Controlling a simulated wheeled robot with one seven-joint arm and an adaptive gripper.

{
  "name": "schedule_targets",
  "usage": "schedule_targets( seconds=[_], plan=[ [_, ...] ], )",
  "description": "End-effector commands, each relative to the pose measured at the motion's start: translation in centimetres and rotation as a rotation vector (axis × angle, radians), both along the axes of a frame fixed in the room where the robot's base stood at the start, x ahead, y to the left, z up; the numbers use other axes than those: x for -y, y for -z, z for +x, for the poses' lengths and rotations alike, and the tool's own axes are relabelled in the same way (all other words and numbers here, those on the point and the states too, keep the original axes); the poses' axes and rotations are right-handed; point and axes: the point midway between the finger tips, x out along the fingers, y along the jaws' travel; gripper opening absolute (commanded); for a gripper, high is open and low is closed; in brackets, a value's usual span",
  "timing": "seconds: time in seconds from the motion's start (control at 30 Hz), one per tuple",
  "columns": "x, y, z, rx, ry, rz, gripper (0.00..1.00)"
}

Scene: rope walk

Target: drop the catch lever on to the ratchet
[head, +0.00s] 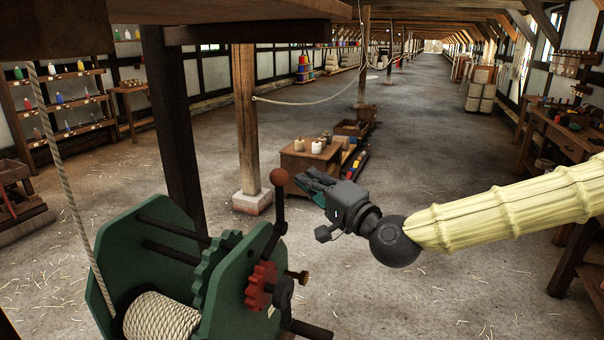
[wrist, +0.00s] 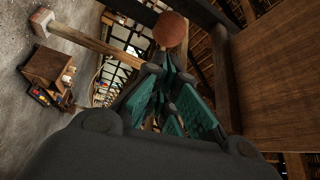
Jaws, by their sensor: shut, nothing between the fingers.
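The catch lever (head: 279,205) stands nearly upright on the green winch, with a red-brown ball knob (head: 279,178) on top. The red toothed ratchet (head: 261,286) sits below it on the winch's outer side plate. I cannot tell whether the lever's lower end touches the ratchet teeth. My gripper (head: 303,182) is shut and empty, its teal fingers pointing left at the knob's height, just right of it in the head view. In the wrist view the knob (wrist: 171,28) shows just beyond the fingertips (wrist: 166,65), with no clear contact; the ratchet is out of that view.
The green winch (head: 112,250) carries a rope drum (head: 163,318), with a rope rising at left. Dark posts and a beam stand over it. A wooden post (head: 246,130) and a small wooden stand (head: 305,160) are behind. The floor beyond is open.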

Motion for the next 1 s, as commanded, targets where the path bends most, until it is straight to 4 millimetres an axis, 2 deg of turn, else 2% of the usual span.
schedule_targets(
  seconds=[0.3,0.5,1.0],
  plan=[
    [3.0,0.5,-3.8,0.001,0.003,0.003,0.0],
    [4.2,0.8,-5.3,0.001,0.004,0.001,0.0],
    [4.6,0.9,-6.0,0.002,0.003,0.002,0.0]
  ],
)
